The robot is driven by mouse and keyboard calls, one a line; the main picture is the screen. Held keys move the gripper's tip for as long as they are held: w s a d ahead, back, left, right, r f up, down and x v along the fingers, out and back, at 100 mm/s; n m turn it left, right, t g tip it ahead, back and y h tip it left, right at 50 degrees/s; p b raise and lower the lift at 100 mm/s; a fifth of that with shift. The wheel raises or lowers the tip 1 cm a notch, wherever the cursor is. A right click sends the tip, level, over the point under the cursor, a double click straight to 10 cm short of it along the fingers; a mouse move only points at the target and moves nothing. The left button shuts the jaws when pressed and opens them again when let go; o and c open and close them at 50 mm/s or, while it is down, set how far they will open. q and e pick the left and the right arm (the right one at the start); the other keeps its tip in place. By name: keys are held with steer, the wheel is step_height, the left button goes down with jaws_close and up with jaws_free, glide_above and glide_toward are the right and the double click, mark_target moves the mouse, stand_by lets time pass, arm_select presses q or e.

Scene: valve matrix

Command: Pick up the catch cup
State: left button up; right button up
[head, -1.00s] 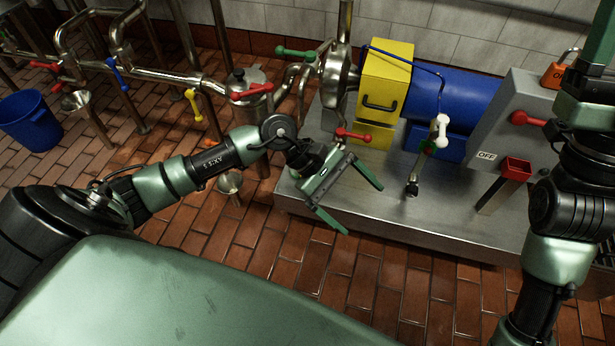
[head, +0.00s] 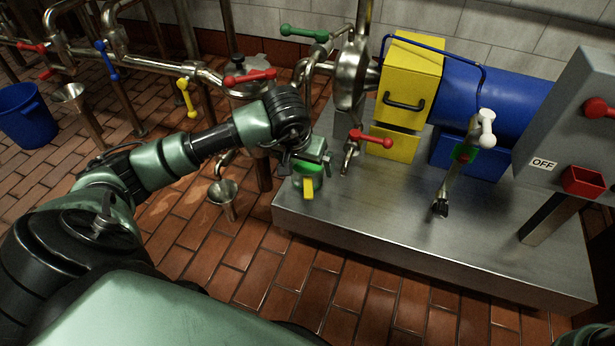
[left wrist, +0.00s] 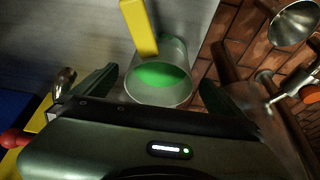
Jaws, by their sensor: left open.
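The catch cup (head: 309,168) is a small metal cup, green inside, with a yellow handle (head: 308,188). It is at the left end of the steel platform in the head view, partly hidden by my left gripper (head: 310,155). In the left wrist view the cup (left wrist: 158,90) sits between the two dark fingers of my left gripper (left wrist: 158,88), its handle (left wrist: 138,27) pointing away. The fingers are apart, one on each side of the cup, and I see no clear contact. My right gripper is out of view.
A tap with a red handle (head: 370,138) is just right of the cup. The steel platform (head: 375,225) is bare in front. A metal funnel (head: 222,192) stands at left. A yellow and blue machine (head: 410,75) stands behind.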

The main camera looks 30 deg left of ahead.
arm_select(q)
steer(key=b+x, duration=0.1)
steer(key=x, duration=0.2)
steer(key=shift+r, duration=0.15)
steer(key=c, duration=1.6)
steer(key=shift+o, duration=0.2)
